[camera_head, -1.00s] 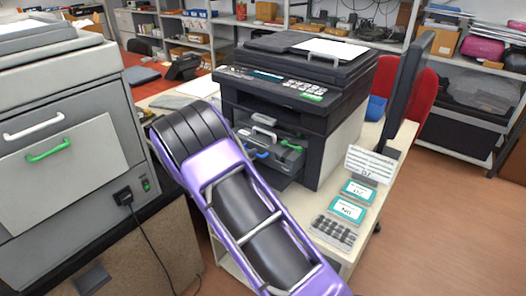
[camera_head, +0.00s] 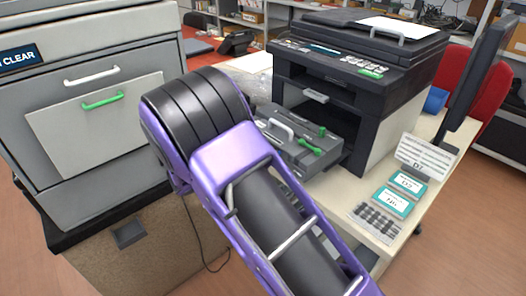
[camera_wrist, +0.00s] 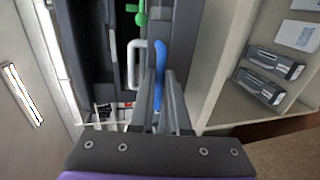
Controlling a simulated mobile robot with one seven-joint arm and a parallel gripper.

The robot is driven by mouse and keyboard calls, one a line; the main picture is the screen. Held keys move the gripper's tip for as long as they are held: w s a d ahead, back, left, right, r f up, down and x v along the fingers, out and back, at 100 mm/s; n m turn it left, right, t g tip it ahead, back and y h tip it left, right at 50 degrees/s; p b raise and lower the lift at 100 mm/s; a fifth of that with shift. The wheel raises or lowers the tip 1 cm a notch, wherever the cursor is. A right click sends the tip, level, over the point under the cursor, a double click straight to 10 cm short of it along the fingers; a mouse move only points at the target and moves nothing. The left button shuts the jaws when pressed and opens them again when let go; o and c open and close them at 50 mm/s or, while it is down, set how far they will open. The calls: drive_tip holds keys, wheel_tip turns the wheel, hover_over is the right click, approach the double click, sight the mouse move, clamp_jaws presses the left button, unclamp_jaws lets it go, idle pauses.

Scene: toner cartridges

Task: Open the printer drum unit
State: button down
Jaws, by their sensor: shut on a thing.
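The printer (camera_head: 375,95) stands on a cream table with its front bay open. Its grey drum unit (camera_head: 318,158) sticks well out of the bay, with a white handle (camera_head: 281,128) and a green lever (camera_head: 311,147) on it. In the wrist view, my gripper (camera_wrist: 163,82) is shut on a blue handle (camera_wrist: 160,55) of the unit. The white handle (camera_wrist: 136,62) and green lever (camera_wrist: 139,18) are beside and beyond it. In the head view, my purple arm hides the gripper and the blue handle.
A grey cabinet (camera_head: 95,100) with white and green handles stands close on the left. The table (camera_head: 420,215) holds teal-labelled boxes (camera_head: 392,200) and a sign (camera_head: 426,157) to the right of the unit. Shelf boxes (camera_wrist: 270,60) show in the wrist view. Brown floor is at right.

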drive_tip(key=c, duration=0.9)
unclamp_jaws()
drive_tip(key=shift+a, duration=0.1)
drive_tip(key=v, duration=1.7)
drive_tip(key=shift+s+a, duration=0.1)
drive_tip(key=shift+s, duration=0.1)
drive_tip(key=shift+r, duration=0.1)
